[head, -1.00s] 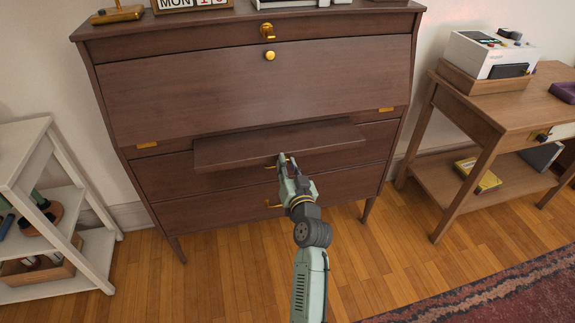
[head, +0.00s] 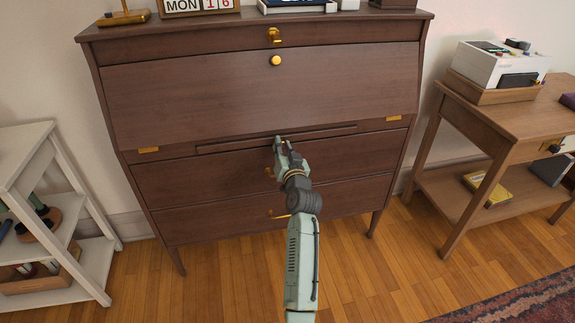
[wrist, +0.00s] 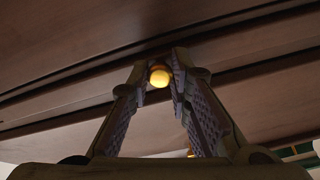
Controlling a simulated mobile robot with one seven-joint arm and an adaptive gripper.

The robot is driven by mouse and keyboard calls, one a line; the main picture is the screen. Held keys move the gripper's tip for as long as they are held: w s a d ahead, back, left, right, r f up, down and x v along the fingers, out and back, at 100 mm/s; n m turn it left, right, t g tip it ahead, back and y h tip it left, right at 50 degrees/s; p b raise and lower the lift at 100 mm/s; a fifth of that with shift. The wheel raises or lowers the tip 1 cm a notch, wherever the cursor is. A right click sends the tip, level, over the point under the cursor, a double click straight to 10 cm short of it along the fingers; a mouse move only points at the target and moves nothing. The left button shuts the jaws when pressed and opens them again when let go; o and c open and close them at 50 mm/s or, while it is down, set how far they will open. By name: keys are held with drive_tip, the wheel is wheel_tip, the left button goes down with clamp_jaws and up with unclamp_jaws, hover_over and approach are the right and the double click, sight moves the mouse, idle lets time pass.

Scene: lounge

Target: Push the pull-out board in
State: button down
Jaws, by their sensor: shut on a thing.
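The brown pull-out board (head: 225,147) sits in its slot below the desk's slanted front, and only a thin front edge shows. It looks nearly flush with the desk front; any small gap is too fine to tell. My gripper (head: 279,142) is at the middle of that edge. In the wrist view, my gripper (wrist: 160,72) has its two fingers on either side of a small round brass knob (wrist: 159,78) and is shut on it. The fingers hide the knob in the head view.
The slanted front (head: 200,95) is closed above, and drawers (head: 225,178) with brass pulls lie below. A white shelf (head: 75,235) stands at left and a wooden side table (head: 520,115) at right. The wood floor (head: 370,285) in front is clear.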

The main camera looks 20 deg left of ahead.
drive_tip(key=shift+w+a+f, duration=0.1)
drive_tip(key=shift+w+a, duration=0.2)
drive_tip(key=shift+w, duration=0.15)
drive_tip(key=shift+w+r, duration=0.1)
drive_tip(key=shift+r, duration=0.1)
drive_tip(key=c, duration=1.5)
unclamp_jaws()
drive_tip(key=shift+a+f, duration=0.1)
drive_tip(key=shift+a, duration=0.05)
drive_tip(key=shift+o, duration=0.2)
drive_tip(key=v, duration=1.2)
drive_tip(key=shift+w, duration=0.1)
